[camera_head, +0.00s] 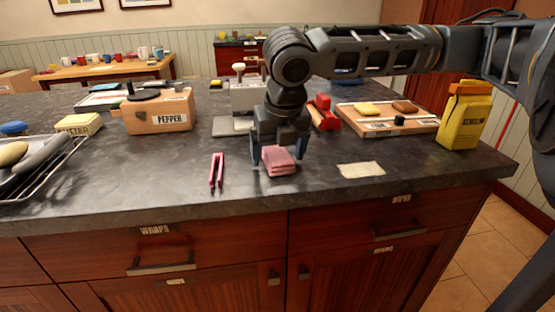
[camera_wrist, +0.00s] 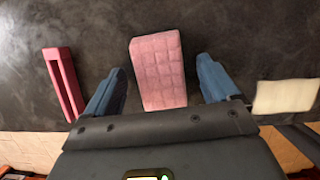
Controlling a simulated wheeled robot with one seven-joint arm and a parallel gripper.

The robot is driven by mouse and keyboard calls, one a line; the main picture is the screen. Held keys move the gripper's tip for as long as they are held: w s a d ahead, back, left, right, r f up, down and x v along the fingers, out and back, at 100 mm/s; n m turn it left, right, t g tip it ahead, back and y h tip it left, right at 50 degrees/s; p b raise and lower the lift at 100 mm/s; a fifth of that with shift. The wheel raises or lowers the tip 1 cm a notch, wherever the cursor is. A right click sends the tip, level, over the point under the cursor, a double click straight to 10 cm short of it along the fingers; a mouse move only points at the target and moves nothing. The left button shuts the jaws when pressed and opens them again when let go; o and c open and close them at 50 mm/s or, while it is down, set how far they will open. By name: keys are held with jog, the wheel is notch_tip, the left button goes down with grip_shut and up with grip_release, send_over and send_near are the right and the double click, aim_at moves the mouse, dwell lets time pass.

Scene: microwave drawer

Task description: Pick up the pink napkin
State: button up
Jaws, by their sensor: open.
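The pink napkin (camera_head: 279,163) is a folded, quilted-looking block lying on the dark counter near its front edge. My gripper (camera_head: 280,160) points down over it, with its blue fingers apart. In the wrist view the pink napkin (camera_wrist: 158,70) lies between the two open fingers (camera_wrist: 160,80), with a gap on each side. The fingers do not appear to touch it. The height of the fingertips above the counter is hard to tell.
Pink-red tongs (camera_head: 217,171) lie left of the napkin, and a cream cloth (camera_head: 361,170) lies to its right. Behind stand a pepper box (camera_head: 160,112), a red item (camera_head: 324,114), a board with food (camera_head: 388,125) and a yellow container (camera_head: 465,118). A wire rack (camera_head: 62,165) is far left.

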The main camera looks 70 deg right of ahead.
aim_at(276, 150)
jog(key=shift+c, duration=0.2)
jog(key=c, duration=1.1)
jog(key=shift+r, duration=0.15)
notch_tip(276, 150, up, 4)
jog(key=shift+r+p, duration=0.15)
jog(key=shift+p, duration=0.2)
jog(key=s+d+r, duration=0.6)
jog(key=s+d, duration=0.2)
jog(key=shift+d+r, duration=0.25)
